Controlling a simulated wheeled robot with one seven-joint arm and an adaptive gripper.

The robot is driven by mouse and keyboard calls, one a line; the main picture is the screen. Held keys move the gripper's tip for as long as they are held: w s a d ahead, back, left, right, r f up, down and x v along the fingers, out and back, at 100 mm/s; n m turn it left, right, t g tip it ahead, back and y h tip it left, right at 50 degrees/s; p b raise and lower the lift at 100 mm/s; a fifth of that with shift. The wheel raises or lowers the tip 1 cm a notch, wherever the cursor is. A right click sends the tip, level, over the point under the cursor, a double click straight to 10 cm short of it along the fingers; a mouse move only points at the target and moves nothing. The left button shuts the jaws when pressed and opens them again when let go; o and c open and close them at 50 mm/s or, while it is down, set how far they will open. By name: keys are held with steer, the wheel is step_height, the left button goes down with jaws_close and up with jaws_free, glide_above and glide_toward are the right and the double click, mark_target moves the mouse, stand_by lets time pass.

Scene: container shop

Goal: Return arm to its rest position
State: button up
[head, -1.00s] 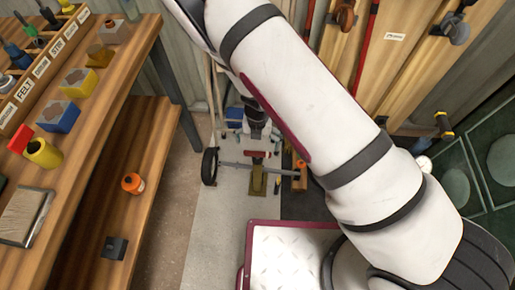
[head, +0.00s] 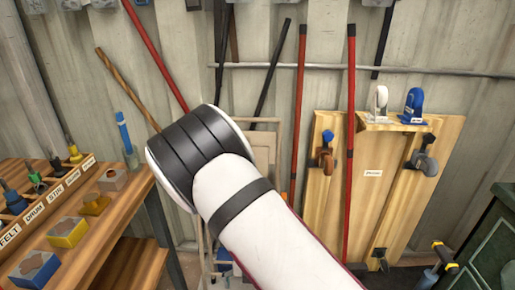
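My arm (head: 255,225) rises from the bottom of the head view, and its dark-banded joint (head: 195,145) shows near the middle. The arm hides part of the wall and floor behind it. My gripper is outside the picture, so its state and anything in it cannot be seen.
A wooden workbench (head: 110,215) with labelled slots and several blocks stands at the left. Long-handled tools (head: 298,110) lean on the corrugated wall. A wooden rack (head: 385,190) with clamps stands at the right, near a dark green cabinet (head: 490,245).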

steer(key=s+d+r+n+g+y, duration=0.1)
steer(key=s+r+n+y, duration=0.1)
steer(key=r+n, duration=0.8)
steer(key=s+d+r+n+y, duration=0.2)
steer(key=s+r+n, duration=0.15)
steer(key=r, duration=1.25)
steer(key=s+d+r+n, duration=0.6)
steer(key=r+n, duration=0.3)
steer(key=s+d+r+n+t+h, duration=0.1)
steer(key=s+d+r+n+h, duration=0.15)
steer(key=s+d+n, duration=0.55)
steer(key=s+d+r+n+t+h, duration=0.1)
steer(key=s+d+r+n+h, duration=0.15)
steer(key=s+d+n, duration=0.55)
step_height(320, 180, up, 23)
steer(key=s+a+m+t+p, duration=0.1)
steer(key=a+m+t+p, duration=0.1)
steer(key=p, duration=1.9)
steer(key=shift+s+a+r+t+y, duration=0.25)
steer(key=shift+a+t+y, duration=0.15)
steer(key=shift+t, duration=0.3)
